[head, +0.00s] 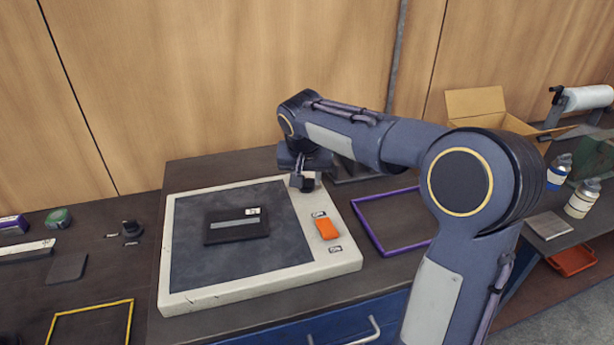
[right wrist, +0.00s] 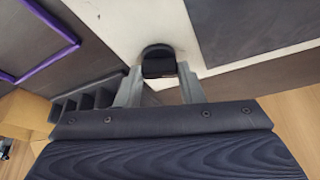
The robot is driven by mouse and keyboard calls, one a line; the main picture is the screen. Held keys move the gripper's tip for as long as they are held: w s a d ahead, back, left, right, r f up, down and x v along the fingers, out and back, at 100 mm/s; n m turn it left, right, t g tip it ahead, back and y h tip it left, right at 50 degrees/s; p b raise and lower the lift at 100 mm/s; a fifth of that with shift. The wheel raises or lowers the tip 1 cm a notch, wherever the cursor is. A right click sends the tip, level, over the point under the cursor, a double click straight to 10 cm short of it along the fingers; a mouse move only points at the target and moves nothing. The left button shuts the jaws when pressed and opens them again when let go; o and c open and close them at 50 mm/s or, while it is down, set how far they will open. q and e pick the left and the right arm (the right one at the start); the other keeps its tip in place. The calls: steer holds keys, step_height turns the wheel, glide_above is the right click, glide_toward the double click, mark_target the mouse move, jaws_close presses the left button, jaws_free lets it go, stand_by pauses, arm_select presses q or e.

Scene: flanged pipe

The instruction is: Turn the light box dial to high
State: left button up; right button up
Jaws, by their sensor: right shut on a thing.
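The light box (head: 345,262) lies on the bench, a pale frame around a dark panel with a black item on it. An orange switch (head: 326,229) with small labels sits on its right border. My right gripper (head: 306,183) is over the far right corner of the box. In the right wrist view the gripper (right wrist: 158,80) has its two fingers on either side of the black round dial (right wrist: 158,60), shut on it. The dial's pointer and setting cannot be read. My left gripper is not in view.
A purple frame (head: 367,228) lies right of the box, and a dark slotted holder (right wrist: 85,103) stands near the gripper. An open cardboard box (head: 475,103) and bottles (head: 582,198) are further right. A yellow frame (head: 128,318) lies at left.

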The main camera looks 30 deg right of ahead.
mark_target(303, 199)
steer(key=shift+m+h, duration=0.3)
steer(key=shift+m, duration=0.6)
steer(key=o, duration=1)
steer(key=v, duration=0.8)
steer(key=shift+w, duration=0.3)
steer(key=shift+f+g, duration=0.1)
steer(key=shift+g, duration=0.2)
